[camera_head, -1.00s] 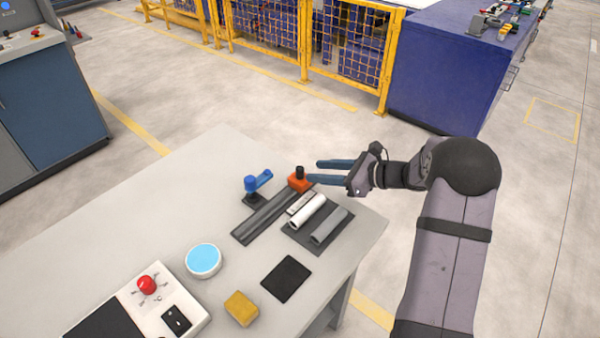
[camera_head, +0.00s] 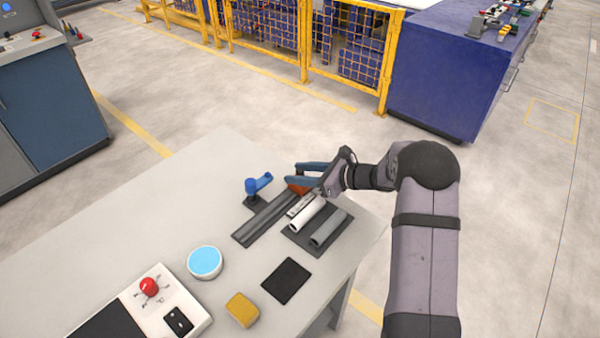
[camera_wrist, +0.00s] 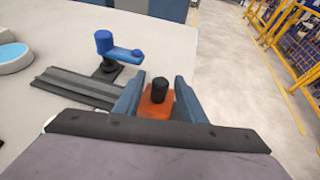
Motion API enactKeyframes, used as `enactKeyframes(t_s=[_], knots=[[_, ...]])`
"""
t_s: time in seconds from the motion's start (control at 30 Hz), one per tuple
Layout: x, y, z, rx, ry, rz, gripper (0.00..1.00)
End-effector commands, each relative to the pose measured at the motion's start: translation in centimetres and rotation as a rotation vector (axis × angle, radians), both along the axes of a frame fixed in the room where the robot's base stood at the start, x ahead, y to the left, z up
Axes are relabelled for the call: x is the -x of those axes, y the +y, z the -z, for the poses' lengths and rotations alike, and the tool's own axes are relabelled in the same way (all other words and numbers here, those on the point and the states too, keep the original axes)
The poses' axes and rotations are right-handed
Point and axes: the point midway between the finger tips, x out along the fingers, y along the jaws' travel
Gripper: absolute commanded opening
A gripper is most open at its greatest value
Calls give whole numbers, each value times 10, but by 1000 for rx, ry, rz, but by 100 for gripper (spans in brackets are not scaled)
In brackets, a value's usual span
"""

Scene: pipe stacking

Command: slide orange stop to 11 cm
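The orange stop (camera_wrist: 155,104) with its black knob sits at the far end of the dark grey rail (camera_head: 262,220). In the wrist view it lies between the two blue fingers of my gripper (camera_wrist: 155,97), with a small gap visible on each side. In the head view my gripper (camera_head: 302,174) reaches in from the right and its fingers hide most of the stop (camera_head: 297,189). The rail (camera_wrist: 76,88) runs off to the left in the wrist view. A white label lies beside the rail, partly hidden; its marks are too small to read.
A blue clamp lever (camera_head: 257,187) stands close behind the rail. A white pipe (camera_head: 307,214) and a grey pipe (camera_head: 328,228) lie on a dark mat in front. A blue-topped round dish (camera_head: 205,262), black pad (camera_head: 286,281) and yellow block (camera_head: 242,309) are nearer.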

Motion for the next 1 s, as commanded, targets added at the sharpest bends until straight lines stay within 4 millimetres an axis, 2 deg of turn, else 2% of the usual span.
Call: enactKeyframes(t_s=[0.07, 0.2, 0.23, 0.47, 0.73, 1.0], knots=[[0, 0, 0, 0, 0, 0, 37], [0, 0, 0, 0, 0, 0, 4], [0, 0, 0, 0, 0, 0, 0], [4, 4, 0, 0, 1, -2, 0], [27, 27, 1, -3, 2, -5, 0], [29, 28, -1, -1, -1, -1, 0]])
